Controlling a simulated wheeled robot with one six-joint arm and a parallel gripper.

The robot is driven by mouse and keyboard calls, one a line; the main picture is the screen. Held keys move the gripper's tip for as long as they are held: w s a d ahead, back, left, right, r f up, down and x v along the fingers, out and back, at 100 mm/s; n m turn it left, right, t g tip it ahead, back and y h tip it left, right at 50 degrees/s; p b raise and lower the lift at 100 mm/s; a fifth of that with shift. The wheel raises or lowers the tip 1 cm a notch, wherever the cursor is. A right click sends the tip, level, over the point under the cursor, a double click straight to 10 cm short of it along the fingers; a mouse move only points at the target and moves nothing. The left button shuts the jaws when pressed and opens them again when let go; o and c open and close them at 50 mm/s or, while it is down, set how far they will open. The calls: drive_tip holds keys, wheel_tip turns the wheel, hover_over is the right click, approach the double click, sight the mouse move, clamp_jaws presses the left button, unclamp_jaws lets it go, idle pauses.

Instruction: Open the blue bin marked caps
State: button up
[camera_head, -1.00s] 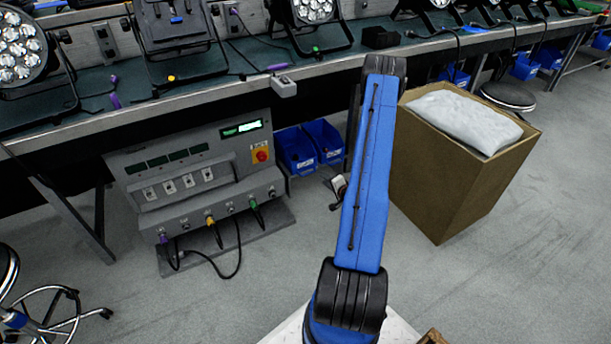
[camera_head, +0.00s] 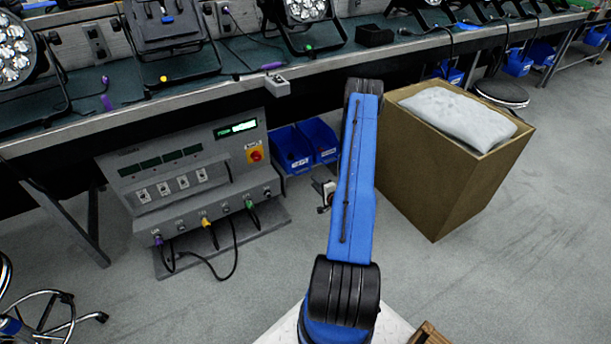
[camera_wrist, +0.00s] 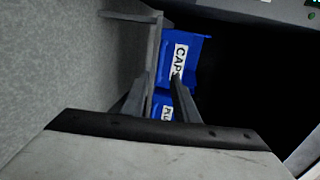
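The blue bin marked CAPS (camera_wrist: 179,62) is in the upper middle of the wrist view, its white label facing me. In the head view it appears to be the left one of two blue bins (camera_head: 290,148) under the bench. How far it is open is unclear. My gripper (camera_wrist: 156,80) is open in the wrist view, with nothing seen held. Its fingers point toward the bins, and the right finger overlaps the label's lower end.
A second blue bin (camera_wrist: 159,104) adjoins the CAPS bin. A grey bar (camera_wrist: 153,60) runs beside them in the wrist view. A grey console (camera_head: 190,180) with cables stands left of the bins, a cardboard box (camera_head: 408,180) right. The bench (camera_head: 150,108) overhangs them. Floor in front is clear.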

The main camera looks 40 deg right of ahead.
drive_tip(key=x, duration=1)
clamp_jaws()
